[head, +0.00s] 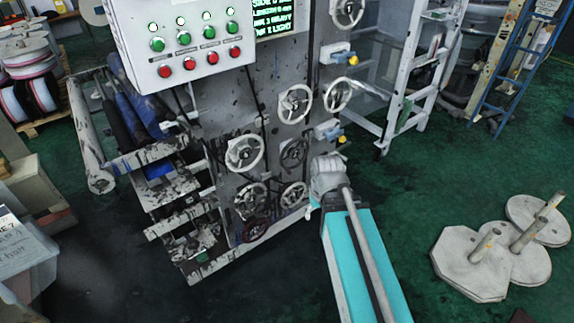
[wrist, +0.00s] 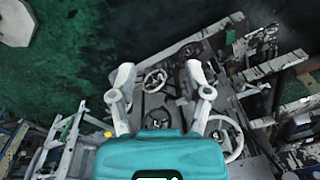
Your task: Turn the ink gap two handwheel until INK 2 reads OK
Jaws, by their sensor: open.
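Several handwheels stand on the grey front of the machine (head: 228,108); I cannot read labels showing which is ink gap two. In the head view, light spoked wheels include an upper one (head: 295,103), a left one (head: 244,153) and a low one (head: 293,195). The green-text screen (head: 272,18) is partly cut off; a line on it seems to read INK 2 HEAVY. My gripper (wrist: 161,72) is open and empty, facing the panel. In the wrist view a light handwheel (wrist: 155,81) lies between and beyond its fingertips, apparently untouched. In the head view my arm mostly hides the fingers.
A control box (head: 195,45) with green and red buttons sits at upper left. Blue-grey rollers (head: 140,105) jut out on the left. A white ladder-like frame (head: 407,80) stands at right. Discs with posts (head: 475,262) lie on the green floor at lower right.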

